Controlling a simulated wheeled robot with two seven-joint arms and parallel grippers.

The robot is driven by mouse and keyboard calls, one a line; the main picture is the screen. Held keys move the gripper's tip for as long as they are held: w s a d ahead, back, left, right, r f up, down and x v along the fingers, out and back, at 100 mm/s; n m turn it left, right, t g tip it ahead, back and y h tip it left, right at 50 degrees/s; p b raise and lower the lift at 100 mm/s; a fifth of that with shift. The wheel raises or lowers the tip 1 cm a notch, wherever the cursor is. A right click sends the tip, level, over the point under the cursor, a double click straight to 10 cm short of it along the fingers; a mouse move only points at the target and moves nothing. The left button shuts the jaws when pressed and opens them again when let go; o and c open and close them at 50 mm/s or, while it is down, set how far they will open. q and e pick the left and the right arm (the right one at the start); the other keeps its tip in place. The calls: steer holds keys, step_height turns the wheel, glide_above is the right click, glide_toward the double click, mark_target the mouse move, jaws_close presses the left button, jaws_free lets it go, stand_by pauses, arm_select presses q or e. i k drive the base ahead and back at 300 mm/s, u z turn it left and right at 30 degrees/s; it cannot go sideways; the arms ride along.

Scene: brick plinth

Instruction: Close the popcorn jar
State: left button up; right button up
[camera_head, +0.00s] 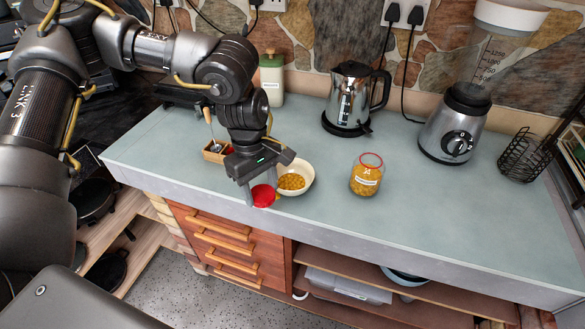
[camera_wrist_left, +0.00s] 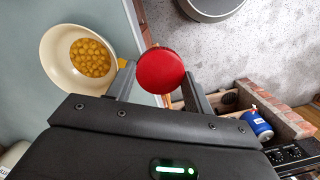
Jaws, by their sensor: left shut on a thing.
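The popcorn jar (camera_head: 366,176) stands upright on the counter, right of the bowl. It is clear glass with a label, yellow kernels inside and a red ring around its open top. A round red lid (camera_head: 263,196) is between the fingers of my left gripper (camera_head: 262,194), near the counter's front edge. The left wrist view shows the lid (camera_wrist_left: 160,71) face-on, with my left gripper (camera_wrist_left: 157,85) shut on its sides. The lid is left of the jar and apart from it. My right gripper is in neither view.
A cream bowl (camera_head: 306,183) of yellow kernels stands just beside the lid and also shows in the left wrist view (camera_wrist_left: 55,86). A kettle (camera_head: 346,97) and a blender (camera_head: 457,128) stand behind. A small wooden box (camera_head: 214,153) is at the left. The counter (camera_head: 440,215) right of the jar is clear.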

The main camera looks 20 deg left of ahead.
mark_target(368, 171)
steer(key=z, duration=2)
steer(key=k, duration=0.9)
steer(key=u, duration=1.45)
